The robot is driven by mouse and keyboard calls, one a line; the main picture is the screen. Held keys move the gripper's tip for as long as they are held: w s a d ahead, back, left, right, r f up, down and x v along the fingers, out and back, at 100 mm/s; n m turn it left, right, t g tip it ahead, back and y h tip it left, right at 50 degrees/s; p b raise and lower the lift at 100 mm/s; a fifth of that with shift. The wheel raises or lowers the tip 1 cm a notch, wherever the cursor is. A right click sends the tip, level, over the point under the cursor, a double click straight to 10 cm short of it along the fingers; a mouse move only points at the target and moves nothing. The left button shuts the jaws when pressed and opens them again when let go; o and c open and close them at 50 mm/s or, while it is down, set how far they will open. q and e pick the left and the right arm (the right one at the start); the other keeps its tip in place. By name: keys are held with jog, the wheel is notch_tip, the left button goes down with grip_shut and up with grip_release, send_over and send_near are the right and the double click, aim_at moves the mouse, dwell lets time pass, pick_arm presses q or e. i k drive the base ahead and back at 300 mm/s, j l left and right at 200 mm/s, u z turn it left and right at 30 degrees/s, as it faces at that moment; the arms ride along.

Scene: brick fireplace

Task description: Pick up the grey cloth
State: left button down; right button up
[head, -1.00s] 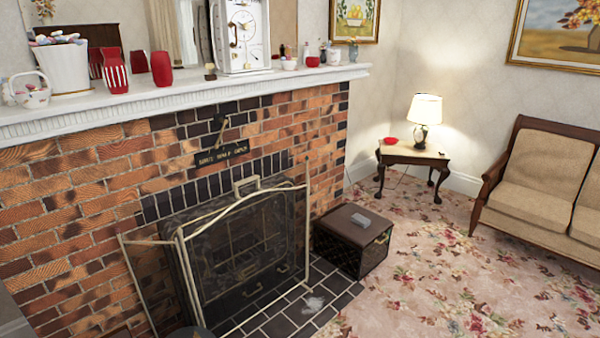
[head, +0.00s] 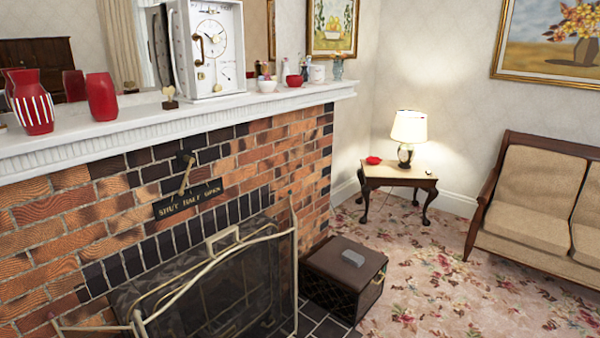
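A small grey item (head: 352,258) lies on top of the dark brown box (head: 325,270) beside the hearth. It is too small to tell whether it is cloth. A pale grey crumpled patch, which looks like cloth, showed on the dark hearth tiles in the earlier head view. It is outside the frame now, below the lower edge. Neither of my grippers shows in the head view.
A metal fire screen (head: 215,290) stands in front of the brick fireplace (head: 60,230). The white mantel (head: 150,127) holds a clock and vases. A side table (head: 398,175) with a lamp and a sofa (head: 535,210) stand at the right. The floral carpet (head: 440,290) between is clear.

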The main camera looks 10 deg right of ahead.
aim_at(351, 257)
jog(key=i+l+z, duration=0.1)
jog(key=i+z, duration=0.25)
jog(key=i, duration=0.15)
jog(key=i+z, duration=0.35)
jog(key=i, duration=0.15)
jog(key=i+j+z, duration=0.15)
jog(key=i+z, duration=0.15)
jog(key=i, duration=0.25)
jog(key=i+l+z, duration=0.1)
jog(key=i, duration=0.3)
jog(key=i+l, duration=0.1)
jog(key=i, duration=0.25)
jog(key=z, duration=0.05)
